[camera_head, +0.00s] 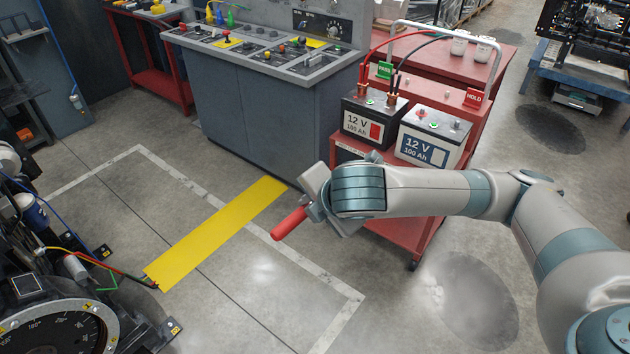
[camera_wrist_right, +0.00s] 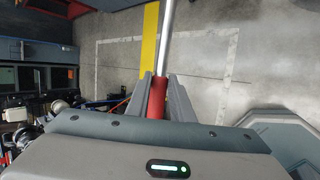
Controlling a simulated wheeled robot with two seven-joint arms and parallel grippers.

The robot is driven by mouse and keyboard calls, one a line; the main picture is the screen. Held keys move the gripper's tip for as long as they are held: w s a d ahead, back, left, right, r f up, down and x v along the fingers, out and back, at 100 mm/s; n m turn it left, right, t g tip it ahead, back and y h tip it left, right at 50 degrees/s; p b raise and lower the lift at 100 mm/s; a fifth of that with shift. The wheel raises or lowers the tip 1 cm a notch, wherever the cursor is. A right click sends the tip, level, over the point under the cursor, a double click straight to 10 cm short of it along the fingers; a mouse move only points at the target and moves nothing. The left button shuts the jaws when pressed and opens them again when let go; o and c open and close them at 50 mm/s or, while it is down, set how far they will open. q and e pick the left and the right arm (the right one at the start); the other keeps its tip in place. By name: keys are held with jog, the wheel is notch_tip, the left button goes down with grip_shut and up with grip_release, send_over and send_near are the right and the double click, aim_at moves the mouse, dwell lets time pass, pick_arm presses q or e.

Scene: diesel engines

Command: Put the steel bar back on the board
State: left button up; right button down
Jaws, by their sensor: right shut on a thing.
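My right gripper (camera_head: 316,206) is shut on the red grip of the steel bar (camera_head: 290,223), in the air above the floor in the head view. The red grip sticks out toward the lower left; the steel shaft is hidden there. In the right wrist view the red grip sits between the two fingers (camera_wrist_right: 161,88), and the bare steel shaft (camera_wrist_right: 166,42) runs up out of the picture. My left gripper is not in view. I cannot make out the board with certainty; a dark blue panel (camera_head: 60,65) stands at the far left.
A grey control console (camera_head: 270,110) stands behind the gripper. A red cart (camera_head: 405,232) with two batteries (camera_head: 372,118) is close behind my arm. An engine with a dial (camera_head: 55,330) fills the lower left.

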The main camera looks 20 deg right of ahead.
notch_tip(320, 180, down, 9)
jog(key=s+d, duration=0.1)
jog(key=s, duration=0.1)
jog(key=shift+s+d+r+h, duration=0.15)
jog(key=shift+s+d+h, duration=0.15)
jog(key=shift+s, duration=0.1)
jog(key=shift+d, duration=0.1)
